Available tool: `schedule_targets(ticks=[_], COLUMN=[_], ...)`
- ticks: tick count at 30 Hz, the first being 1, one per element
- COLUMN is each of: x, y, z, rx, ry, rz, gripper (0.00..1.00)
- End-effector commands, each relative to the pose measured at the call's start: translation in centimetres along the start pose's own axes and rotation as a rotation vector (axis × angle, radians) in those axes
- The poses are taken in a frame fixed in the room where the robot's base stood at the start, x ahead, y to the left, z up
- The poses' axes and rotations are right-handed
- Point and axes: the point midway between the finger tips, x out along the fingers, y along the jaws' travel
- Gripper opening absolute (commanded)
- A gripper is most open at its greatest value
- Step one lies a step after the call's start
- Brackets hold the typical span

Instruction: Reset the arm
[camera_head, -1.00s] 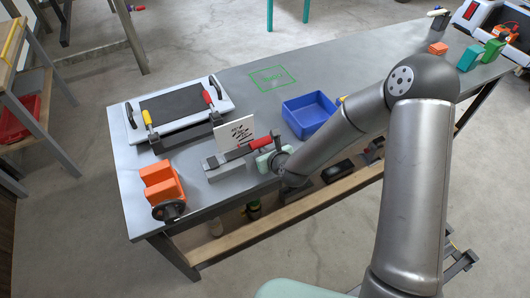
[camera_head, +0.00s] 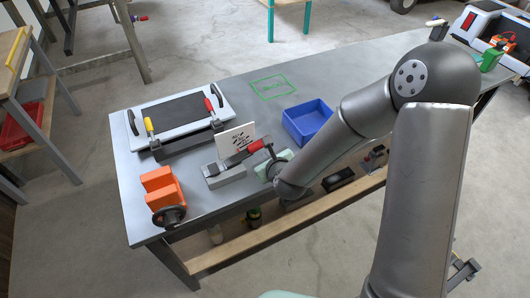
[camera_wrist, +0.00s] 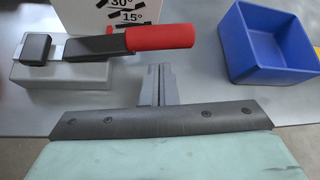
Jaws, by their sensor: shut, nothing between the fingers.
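My gripper (camera_wrist: 160,84) shows in the wrist view with its two grey fingers together and nothing between them.
A blue bin (camera_head: 308,120) stands right of the lever. A card with angle marks (camera_head: 236,135) stands behind it. A white panel with clamps (camera_head: 180,104) and an orange vise-like block (camera_head: 160,190) are at left. The table middle near the green outline (camera_head: 272,85) is clear.

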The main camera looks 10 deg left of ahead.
Motion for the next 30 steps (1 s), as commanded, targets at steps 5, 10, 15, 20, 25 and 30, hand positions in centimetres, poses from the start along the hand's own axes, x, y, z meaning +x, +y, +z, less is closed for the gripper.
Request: schedule_targets(ticks=[5,10,15,20,25,30], x=[-3.7,-5.6,-6.1,-6.6,-9.6,-15.9], y=[-0.1,0.0,0.1,-0.6,-3.7,-7.5], z=[0.2,0.1,0.1,-0.2,-1.9,-4.1], rx=[-0.004,-0.006,-0.006,-0.132,-0.667,-1.250], ry=[0.000,0.000,-0.001,0.034,0.197,0.357], rz=[0.003,0.006,0.008,0.021,0.126,0.361], gripper=[0.00,0.00,0.00,0.00,0.00,0.00])
